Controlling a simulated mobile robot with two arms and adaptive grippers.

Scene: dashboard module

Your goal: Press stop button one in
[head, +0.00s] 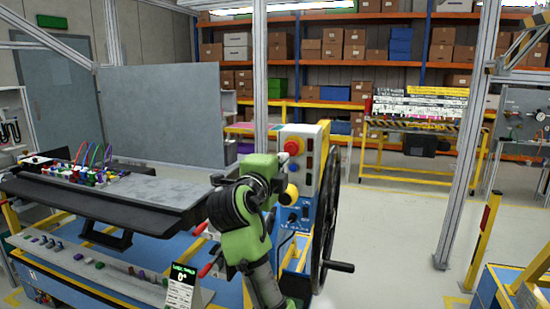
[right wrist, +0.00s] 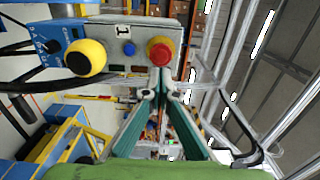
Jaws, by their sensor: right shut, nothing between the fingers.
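Stop button one is the red mushroom button (right wrist: 160,51) with a yellow collar, on a grey control panel (right wrist: 110,30) near a label reading 1 (right wrist: 124,31) in the right wrist view. The red button (head: 291,147) also shows near the top of the panel in the head view. My right gripper (right wrist: 160,84) is shut and empty, its fingertips just below the red button in the wrist picture. I cannot tell whether they touch it. In the head view my right gripper (head: 281,175) is by the panel, partly hidden by my green arm. My left gripper is not in view.
A black handwheel (head: 325,225) stands right of the panel. A grey worktop (head: 150,190) with cables lies to the left. Open floor (head: 390,230) is at the right.

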